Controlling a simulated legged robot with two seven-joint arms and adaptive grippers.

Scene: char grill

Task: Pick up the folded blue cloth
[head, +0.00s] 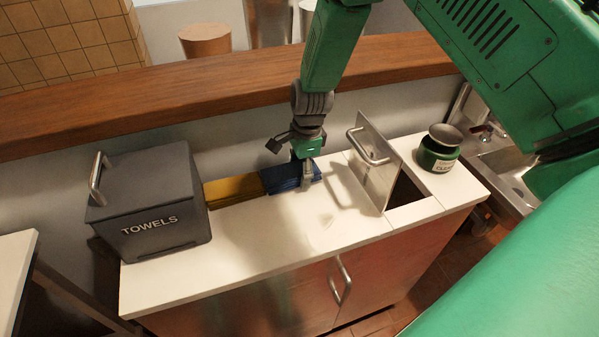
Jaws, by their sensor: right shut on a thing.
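The folded blue cloth (283,178) lies on the white counter, against the wall at the back and beside a folded yellow cloth (232,190). My right gripper (307,178) comes down from above at the blue cloth's right end and is shut on it. The gripper hides part of that end. I cannot tell whether the cloth is lifted off the counter. My left gripper is not in view.
A dark grey box marked TOWELS (150,205) stands at the counter's left end. Right of my gripper, a metal lid (375,165) stands raised beside a dark opening. A green jar (438,157) and a sink (512,165) are further right. The front middle of the white counter (270,240) is clear.

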